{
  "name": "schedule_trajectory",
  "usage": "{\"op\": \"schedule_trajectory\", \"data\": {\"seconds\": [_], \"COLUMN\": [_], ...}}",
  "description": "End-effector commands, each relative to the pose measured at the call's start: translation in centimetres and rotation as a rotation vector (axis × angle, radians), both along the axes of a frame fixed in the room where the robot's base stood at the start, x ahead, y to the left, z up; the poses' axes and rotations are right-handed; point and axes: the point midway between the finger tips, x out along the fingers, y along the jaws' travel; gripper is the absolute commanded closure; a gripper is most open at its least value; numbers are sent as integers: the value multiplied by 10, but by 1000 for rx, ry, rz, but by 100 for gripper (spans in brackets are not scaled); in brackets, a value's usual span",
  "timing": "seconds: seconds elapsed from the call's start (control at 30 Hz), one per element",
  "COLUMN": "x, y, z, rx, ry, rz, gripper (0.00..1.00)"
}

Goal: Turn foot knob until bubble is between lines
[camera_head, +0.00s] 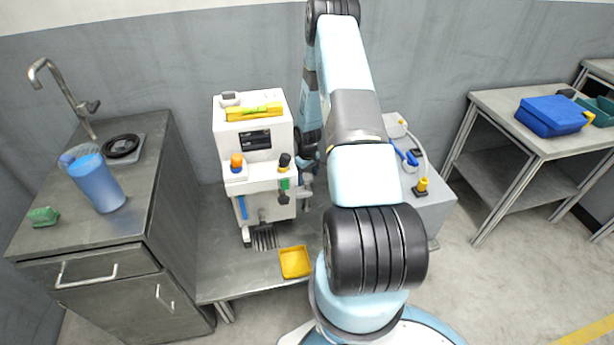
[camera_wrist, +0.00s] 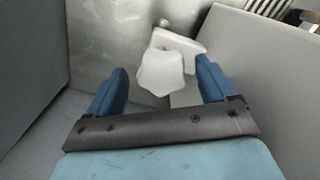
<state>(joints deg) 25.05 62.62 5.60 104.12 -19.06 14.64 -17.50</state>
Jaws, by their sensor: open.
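A white lobed knob (camera_wrist: 161,72), which looks like the foot knob, sits ahead of my gripper (camera_wrist: 162,66) in the wrist view. My two blue fingers are open, one on each side of it, with a gap to each. A white plate-like part (camera_wrist: 185,46) is just behind the knob. In the head view, the white machine (camera_head: 228,160) stands on a low metal bench, with a yellow level (camera_head: 253,112) on its top. The bubble and its lines are too small to read. My gripper and the knob are largely hidden there by my arm.
A grey box (camera_head: 432,208) with a blue and yellow cable stands right of my arm. A yellow tray (camera_head: 295,262) lies on the bench front. A sink cabinet (camera_head: 85,240) with a blue cup (camera_head: 98,185) is at left. A grey wall panel (camera_wrist: 275,85) is close to the right finger.

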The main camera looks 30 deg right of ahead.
Motion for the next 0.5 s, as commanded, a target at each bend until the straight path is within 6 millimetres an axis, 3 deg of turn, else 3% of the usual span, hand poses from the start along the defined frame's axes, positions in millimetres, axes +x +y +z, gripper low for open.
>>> {"op": "schedule_trajectory", "data": {"seconds": [0.27, 0.5], "x": [0, 1], "y": [0, 0], "z": [3, 31], "rx": [1, -1], "ry": [0, -2], "rz": [1, 0], "gripper": [16, 16]}}
